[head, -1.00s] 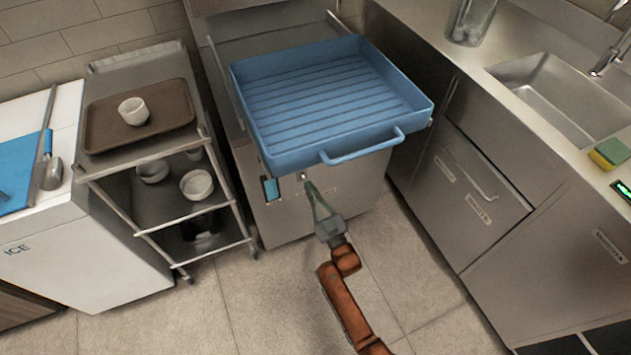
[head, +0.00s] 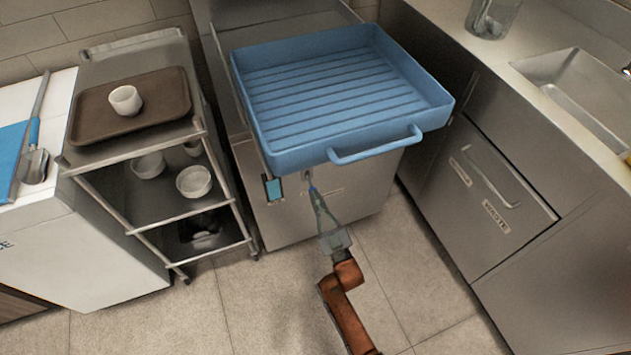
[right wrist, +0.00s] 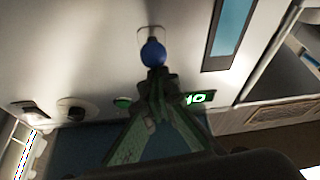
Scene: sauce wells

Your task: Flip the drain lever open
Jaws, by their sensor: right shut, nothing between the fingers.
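The drain lever shows in the right wrist view as a round blue knob (right wrist: 152,52) on a small pale plate on the steel front panel. My right gripper (right wrist: 156,78) is shut and empty, its fingertips right at the knob and partly covering its lower side. I cannot tell whether they touch. In the head view my right gripper (head: 313,190) reaches up to the cabinet front (head: 290,218) below the blue pan. The lever is too small there to read its position. My left gripper is not in view.
The blue ribbed pan (head: 436,108) overhangs the panel, its handle (head: 375,150) sticking out above my gripper. A green button (right wrist: 122,102), a dark knob (right wrist: 76,112) and a lit display (right wrist: 196,98) sit nearby. A cart (head: 150,222) stands left, a waste drawer (head: 490,190) right.

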